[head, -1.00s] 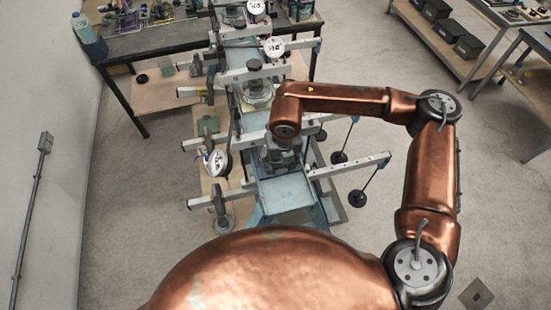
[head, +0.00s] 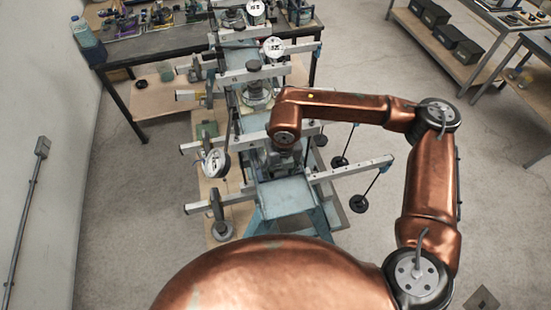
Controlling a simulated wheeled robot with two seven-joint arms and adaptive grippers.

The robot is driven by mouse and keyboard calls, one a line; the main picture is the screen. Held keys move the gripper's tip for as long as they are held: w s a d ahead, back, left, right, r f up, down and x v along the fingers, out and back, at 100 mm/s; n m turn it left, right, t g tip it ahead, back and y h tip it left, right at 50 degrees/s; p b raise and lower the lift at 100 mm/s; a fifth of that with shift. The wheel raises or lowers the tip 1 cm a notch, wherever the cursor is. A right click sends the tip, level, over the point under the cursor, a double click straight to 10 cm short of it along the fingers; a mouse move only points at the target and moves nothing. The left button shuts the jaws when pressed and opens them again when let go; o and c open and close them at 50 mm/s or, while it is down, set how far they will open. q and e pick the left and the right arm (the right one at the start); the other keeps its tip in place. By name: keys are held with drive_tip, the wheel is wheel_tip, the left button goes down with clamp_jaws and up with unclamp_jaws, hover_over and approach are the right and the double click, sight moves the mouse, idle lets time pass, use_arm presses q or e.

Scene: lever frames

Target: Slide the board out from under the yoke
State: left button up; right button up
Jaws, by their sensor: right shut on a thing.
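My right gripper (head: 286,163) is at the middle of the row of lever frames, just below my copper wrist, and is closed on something. My wrist hides most of its fingers and what they hold. A pale blue-grey flat surface (head: 287,197) shows just in front of the gripper; I cannot tell whether it is the board or part of the frame. The yoke cannot be made out clearly; the area around the gripper is crowded with metal parts. My left gripper is not in view.
Silver lever beams (head: 350,171) stick out on both sides, with black hanging weights (head: 359,203) on the right. A white dial gauge (head: 214,163) is close on the left. A cluttered workbench (head: 150,48) stands behind.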

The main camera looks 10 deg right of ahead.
sight(293, 211)
drive_tip(key=shift+s+f, duration=0.35)
drive_tip(key=shift+f, duration=0.1)
drive_tip(key=shift+s, duration=0.4)
drive_tip(key=shift+c, duration=0.2)
drive_tip(key=shift+s+g, duration=0.5)
drive_tip(key=shift+s, duration=0.6)
drive_tip(key=shift+c, duration=0.4)
drive_tip(key=shift+s+d+g, duration=0.15)
drive_tip(key=shift+s+g, duration=0.4)
drive_tip(key=shift+s, duration=1.75)
drive_tip(key=shift+s+d+g, duration=0.1)
drive_tip(key=shift+s+g, duration=0.45)
drive_tip(key=shift+s, duration=1.7)
drive_tip(key=shift+s+b, duration=0.4)
drive_tip(key=shift+b, duration=0.2)
drive_tip(key=o, duration=0.5)
drive_tip(key=shift+r, duration=0.1)
